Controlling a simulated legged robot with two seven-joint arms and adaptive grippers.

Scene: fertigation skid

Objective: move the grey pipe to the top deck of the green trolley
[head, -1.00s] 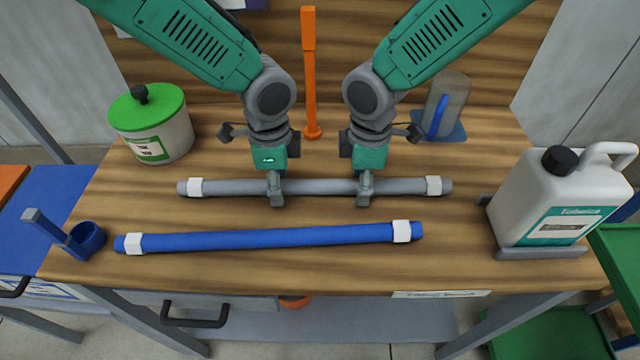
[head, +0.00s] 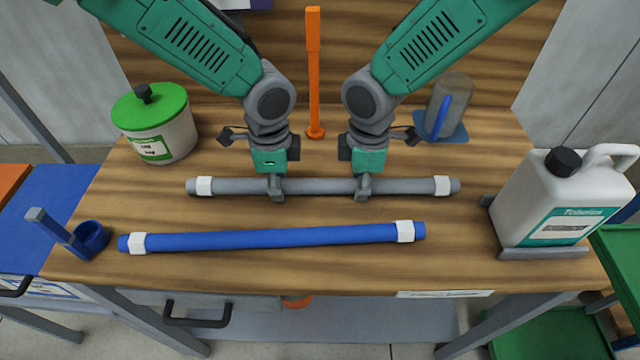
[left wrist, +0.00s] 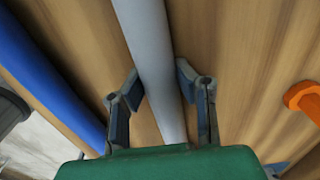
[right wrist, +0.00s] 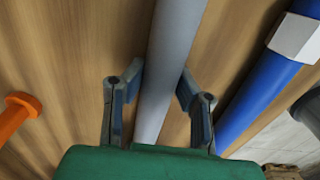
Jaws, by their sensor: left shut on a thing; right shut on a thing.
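The grey pipe (head: 318,186) with white collars near its ends lies across the wooden bench in the head view. It also shows between the fingers in the left wrist view (left wrist: 152,50) and the right wrist view (right wrist: 172,50). My left gripper (head: 276,190) is shut on the pipe left of its middle. My right gripper (head: 363,190) is shut on it right of its middle. Whether the pipe touches the bench is hard to tell. The green trolley (head: 618,250) shows only in part at the right edge, with a lower green deck (head: 550,335).
A blue pipe (head: 270,238) lies in front of the grey one. A white jug (head: 550,200) stands at the right, between the pipe and the trolley. A green-lidded tub (head: 155,125), an orange post (head: 314,75) and a grey cylinder (head: 450,100) stand behind. A blue cup (head: 90,237) is front left.

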